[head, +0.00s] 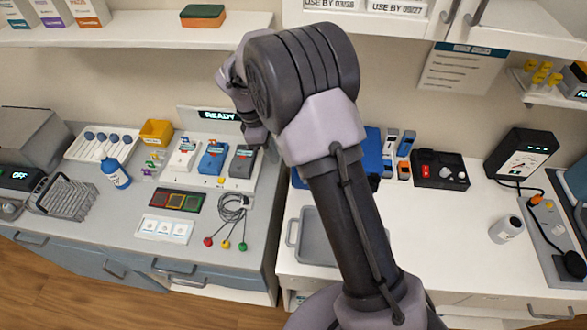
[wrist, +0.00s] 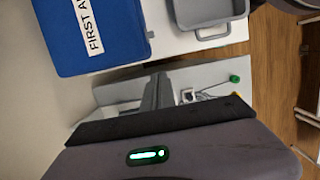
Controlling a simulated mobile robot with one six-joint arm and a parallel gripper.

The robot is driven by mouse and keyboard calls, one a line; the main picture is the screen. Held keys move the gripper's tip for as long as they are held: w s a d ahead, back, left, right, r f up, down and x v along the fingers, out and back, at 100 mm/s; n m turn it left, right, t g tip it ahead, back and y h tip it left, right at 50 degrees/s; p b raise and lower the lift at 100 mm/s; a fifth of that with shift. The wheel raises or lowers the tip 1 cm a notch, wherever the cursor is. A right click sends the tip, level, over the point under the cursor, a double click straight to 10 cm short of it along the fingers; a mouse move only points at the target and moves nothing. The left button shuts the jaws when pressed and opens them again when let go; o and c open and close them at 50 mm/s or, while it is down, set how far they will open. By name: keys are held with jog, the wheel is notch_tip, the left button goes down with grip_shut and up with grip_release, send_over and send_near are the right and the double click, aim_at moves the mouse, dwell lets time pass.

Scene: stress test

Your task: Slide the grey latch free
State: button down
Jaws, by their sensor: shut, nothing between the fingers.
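A white panel (head: 190,182) below the READY display on the left counter carries white, blue and dark grey units. The dark grey unit (head: 241,160) is the rightmost. I cannot make out for certain which part is the grey latch. My gripper (wrist: 156,92) is shut and empty in the wrist view, pointing towards the left counter. In the head view its end is mostly hidden by my arm, above and near the right of the dark grey unit. I cannot tell whether it touches anything.
Leads with red, yellow and green ends (head: 226,244) lie in front of the panel; a green end (wrist: 234,78) shows in the wrist view. A blue first aid case (wrist: 92,30) and a grey tray (wrist: 209,25) stand on the right counter. A gap separates the counters.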

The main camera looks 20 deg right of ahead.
jog(key=d+f+b, duration=0.1)
jog(key=f, duration=0.2)
jog(key=s+d+f+b, duration=0.1)
jog(key=d+f, duration=0.1)
jog(key=f, duration=0.1)
jog(key=s+d+f+b, duration=0.1)
jog(key=d+f, duration=0.1)
jog(key=f, duration=0.1)
jog(key=shift+s+d+f+b, duration=0.1)
jog(key=shift+d+f+b, duration=0.15)
jog(key=shift+f+b, duration=0.1)
jog(key=shift+d, duration=0.2)
jog(key=shift+s+d+p, duration=0.25)
jog(key=shift+d, duration=0.3)
jog(key=shift+s+d+p, duration=0.2)
jog(key=shift+s+d, duration=0.05)
jog(key=shift+d, duration=0.25)
